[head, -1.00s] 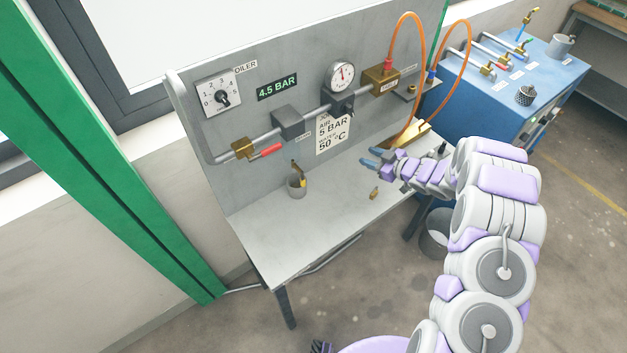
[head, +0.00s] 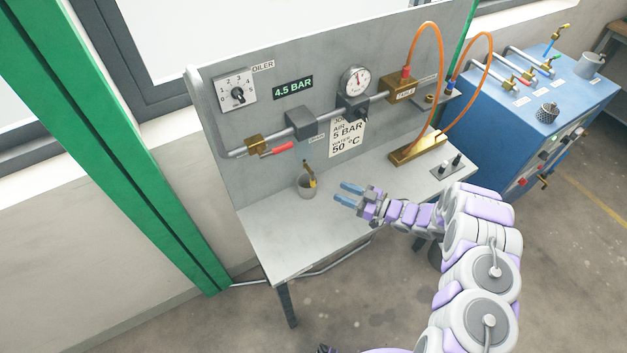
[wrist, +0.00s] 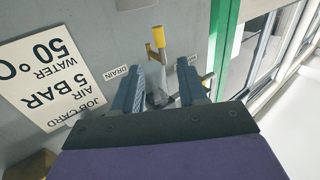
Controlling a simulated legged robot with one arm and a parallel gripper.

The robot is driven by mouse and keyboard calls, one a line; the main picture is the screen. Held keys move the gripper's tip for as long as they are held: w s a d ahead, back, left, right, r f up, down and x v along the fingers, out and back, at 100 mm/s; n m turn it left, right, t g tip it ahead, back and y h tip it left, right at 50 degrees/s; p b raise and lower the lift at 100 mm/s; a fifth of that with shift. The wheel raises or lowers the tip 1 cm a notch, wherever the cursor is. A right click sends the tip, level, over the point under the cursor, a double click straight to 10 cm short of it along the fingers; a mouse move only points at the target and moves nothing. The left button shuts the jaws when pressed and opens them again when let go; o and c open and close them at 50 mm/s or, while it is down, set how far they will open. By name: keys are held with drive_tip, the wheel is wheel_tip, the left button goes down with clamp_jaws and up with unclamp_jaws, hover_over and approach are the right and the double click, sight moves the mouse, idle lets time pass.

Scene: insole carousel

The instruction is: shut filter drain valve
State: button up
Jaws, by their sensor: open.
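A yellow-gripped lever (wrist: 158,37) beside a pale metal stem shows beyond my fingertips in the wrist view, near an upside-down DRAIN label (wrist: 115,72). In the head view a yellow and dark piece (head: 311,174) stands over or in a grey cup (head: 304,190), below the grey filter block (head: 301,123). I cannot tell exactly how it joins the pipework. My gripper (head: 348,193) is open and empty, with blue fingers pointing left towards the cup. A clear gap separates the fingertips from the yellow piece.
A job card (head: 347,137) hangs on the panel. A red-handled valve (head: 268,149) sits on the pipe at left. A brass block (head: 418,150) with orange hoses stands at the bench's right. The bench front left (head: 275,240) is clear.

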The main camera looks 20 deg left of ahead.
sight(312, 180)
drive_tip(key=a, duration=0.4)
drive_tip(key=w+a, duration=0.1)
drive_tip(key=a, duration=0.6)
drive_tip(key=shift+w+a, duration=0.25)
drive_tip(key=shift+a, duration=0.1)
drive_tip(key=shift+c, duration=0.3)
clamp_jaws()
